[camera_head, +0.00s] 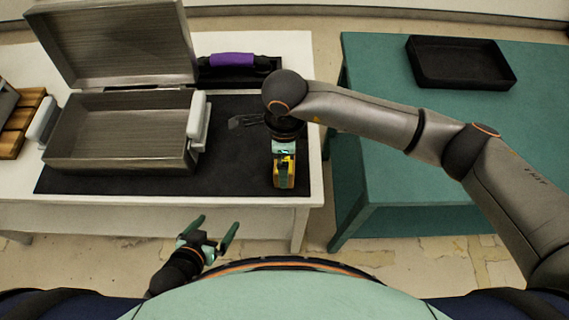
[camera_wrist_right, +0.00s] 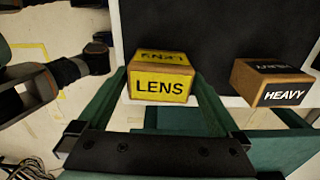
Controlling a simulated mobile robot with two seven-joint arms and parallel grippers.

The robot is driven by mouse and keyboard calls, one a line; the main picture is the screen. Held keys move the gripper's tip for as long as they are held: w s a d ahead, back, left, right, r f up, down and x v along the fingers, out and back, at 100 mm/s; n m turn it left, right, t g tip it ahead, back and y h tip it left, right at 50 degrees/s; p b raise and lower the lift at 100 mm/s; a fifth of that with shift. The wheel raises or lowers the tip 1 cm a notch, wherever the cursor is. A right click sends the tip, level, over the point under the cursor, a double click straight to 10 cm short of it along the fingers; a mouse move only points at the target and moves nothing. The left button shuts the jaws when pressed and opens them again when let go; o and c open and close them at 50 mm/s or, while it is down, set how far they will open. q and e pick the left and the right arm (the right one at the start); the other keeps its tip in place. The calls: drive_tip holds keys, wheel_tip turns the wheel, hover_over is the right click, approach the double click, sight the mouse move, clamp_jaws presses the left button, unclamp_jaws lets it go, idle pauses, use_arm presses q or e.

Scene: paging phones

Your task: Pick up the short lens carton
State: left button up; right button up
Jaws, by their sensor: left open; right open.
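The lens carton (camera_wrist_right: 160,84) is yellow and brown, with "LENS" in black on its faces. In the right wrist view it sits between the two green fingers of my right gripper (camera_wrist_right: 163,95), which is open. I cannot tell whether the fingers touch it. In the head view the carton (camera_head: 284,178) shows yellow at the front right of the dark mat, with my right gripper (camera_head: 285,160) over it, pointing down and partly hiding it. My left gripper (camera_head: 208,236) is open and empty, in front of the white table.
A brown box marked "HEAVY" (camera_wrist_right: 272,84) stands right of the carton in the right wrist view. An open metal case (camera_head: 120,135) stands on the dark mat (camera_head: 235,175). A purple-handled thing (camera_head: 232,60) lies behind. A black tray (camera_head: 462,80) rests on the teal table (camera_head: 380,80).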

drive_tip(key=c, duration=1.1)
drive_tip(key=shift+r, duration=0.1)
